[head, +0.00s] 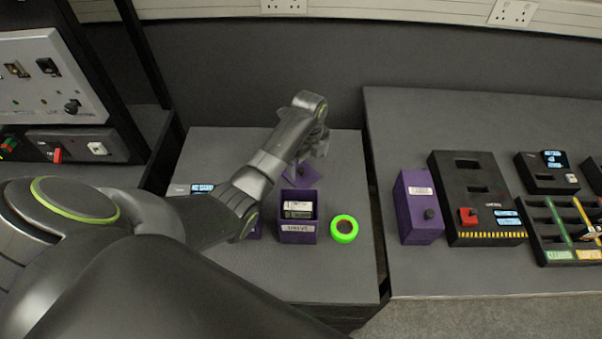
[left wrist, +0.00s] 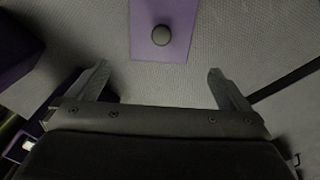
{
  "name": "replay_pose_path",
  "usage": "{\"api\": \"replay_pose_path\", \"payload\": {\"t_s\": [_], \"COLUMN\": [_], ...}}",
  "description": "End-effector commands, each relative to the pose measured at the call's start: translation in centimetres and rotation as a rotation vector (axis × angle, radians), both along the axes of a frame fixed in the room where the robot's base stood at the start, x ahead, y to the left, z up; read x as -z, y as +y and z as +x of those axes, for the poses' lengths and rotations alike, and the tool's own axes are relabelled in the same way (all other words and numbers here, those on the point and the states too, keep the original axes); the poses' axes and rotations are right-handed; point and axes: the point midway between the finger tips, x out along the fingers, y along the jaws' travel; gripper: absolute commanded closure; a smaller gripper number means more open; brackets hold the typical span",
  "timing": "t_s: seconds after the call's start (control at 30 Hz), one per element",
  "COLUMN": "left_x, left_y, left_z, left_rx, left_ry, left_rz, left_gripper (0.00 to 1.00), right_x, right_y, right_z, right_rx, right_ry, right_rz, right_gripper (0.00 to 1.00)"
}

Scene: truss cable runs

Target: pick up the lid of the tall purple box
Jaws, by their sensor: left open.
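A purple lid with a round dark knob lies on the grey worktop behind an open purple box (head: 298,236); the lid (head: 300,174) is partly covered by my left gripper in the head view. In the left wrist view the lid (left wrist: 178,47) shows at the top, with its knob (left wrist: 161,35) upward. My left gripper (head: 314,150) is open and empty above the worktop near the lid. In the left wrist view its fingers (left wrist: 162,85) are apart, short of the knob in the picture. My right gripper is not in view.
The open box holds white and dark items. A green tape ring (head: 344,229) lies beside it. A closed purple box with a knob (head: 418,207) and a black device (head: 478,190) stand on the right worktop. My left arm hides part of another purple thing (head: 256,230).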

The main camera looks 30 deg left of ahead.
Motion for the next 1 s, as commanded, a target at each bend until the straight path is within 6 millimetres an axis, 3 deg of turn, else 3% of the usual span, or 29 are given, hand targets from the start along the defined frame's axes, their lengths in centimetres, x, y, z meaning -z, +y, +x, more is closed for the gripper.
{"api": "replay_pose_path", "payload": {"t_s": [0.27,0.6,0.93,1.0], "left_x": [1.7,5.7,6.1,6.1], "left_y": [-0.1,-0.1,-0.1,-0.1], "left_z": [-0.1,-0.2,-0.2,-0.2], "left_rx": [0.0,0.0,0.001,0.001], "left_ry": [0.002,0.001,-0.001,-0.001], "left_rz": [0.0,0.0,0.001,0.001], "left_gripper": [0.0,0.0,0.0,0.09], "right_x": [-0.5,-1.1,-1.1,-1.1], "right_y": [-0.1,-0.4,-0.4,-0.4], "right_z": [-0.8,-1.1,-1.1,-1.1], "right_rx": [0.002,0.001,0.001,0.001], "right_ry": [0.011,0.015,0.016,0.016], "right_rz": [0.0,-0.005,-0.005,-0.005], "right_gripper": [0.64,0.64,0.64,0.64]}}
